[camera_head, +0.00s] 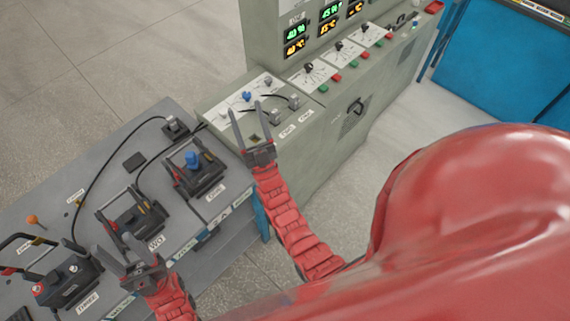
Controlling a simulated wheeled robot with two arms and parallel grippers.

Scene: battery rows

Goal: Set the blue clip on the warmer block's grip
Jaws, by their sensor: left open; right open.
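A small blue piece (192,158) shows on the dark block labelled ONE (203,182); I cannot tell whether it is the clip or how it is attached. Another small blue piece (247,96) is on the cabinet's white top panel. A block labelled TWO (128,222) has a raised grip, and a block labelled THREE (66,284) has a black grip. My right gripper (244,108) is open over the cabinet's near end, with the second blue piece just beyond its fingertips. My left gripper (109,242) is open near block TWO. Which block is warmer cannot be told.
The grey bench (85,180) carries black cables and an orange-topped piece (33,220). The grey-green cabinet (345,125) has lit green and orange displays (296,39), knobs and grey clamps (294,101). A blue unit (500,60) stands at the right. Open floor lies between.

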